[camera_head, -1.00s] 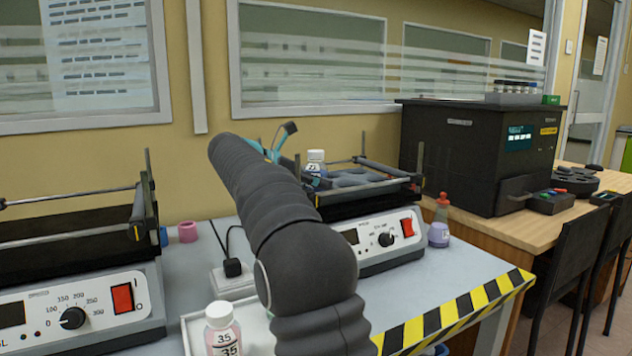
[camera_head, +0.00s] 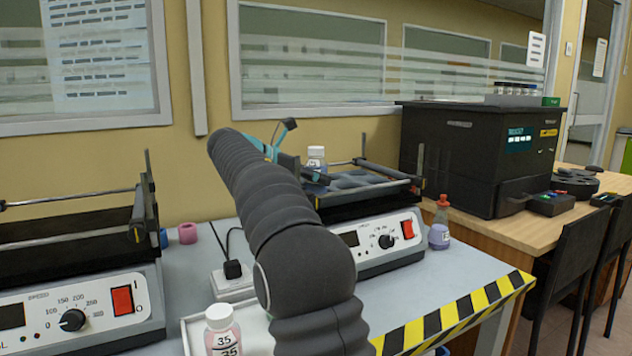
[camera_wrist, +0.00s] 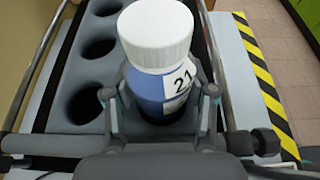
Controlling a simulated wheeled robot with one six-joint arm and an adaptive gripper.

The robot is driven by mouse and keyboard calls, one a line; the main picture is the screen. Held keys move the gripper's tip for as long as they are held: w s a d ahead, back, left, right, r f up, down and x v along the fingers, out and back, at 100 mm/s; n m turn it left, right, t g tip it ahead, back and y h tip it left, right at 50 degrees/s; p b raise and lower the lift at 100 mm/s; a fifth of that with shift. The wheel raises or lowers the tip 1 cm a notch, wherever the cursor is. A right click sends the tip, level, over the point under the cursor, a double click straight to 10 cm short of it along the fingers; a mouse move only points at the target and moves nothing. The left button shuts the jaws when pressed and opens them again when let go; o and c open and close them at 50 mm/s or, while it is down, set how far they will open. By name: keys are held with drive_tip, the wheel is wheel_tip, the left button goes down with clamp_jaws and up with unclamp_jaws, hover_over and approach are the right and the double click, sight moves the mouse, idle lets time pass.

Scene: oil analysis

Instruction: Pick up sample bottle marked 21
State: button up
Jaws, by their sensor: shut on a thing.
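The sample bottle marked 21 (camera_wrist: 160,85) has a white cap, a blue body and a white label with the number. It stands upright in a round hole of the shaker's grey rack (camera_wrist: 67,65) in the wrist view. My gripper (camera_wrist: 160,105) is shut on it, with a finger on each side of the body below the cap. In the head view the bottle (camera_head: 316,160) shows above the shaker, just right of my gripper (camera_head: 298,165), which my arm partly hides. The bottle's base is hidden in the hole.
The rack has several empty holes. A bottle marked 35 (camera_head: 222,332) stands at the front on a white tray (camera_head: 255,330). A second shaker (camera_head: 80,300) is at left. Bars (camera_head: 390,168) frame the rack.

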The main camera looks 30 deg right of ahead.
sight(316, 147)
wheel_tip(316, 147, up, 8)
drive_tip(key=shift+f, duration=0.2)
drive_tip(key=shift+r, duration=0.6)
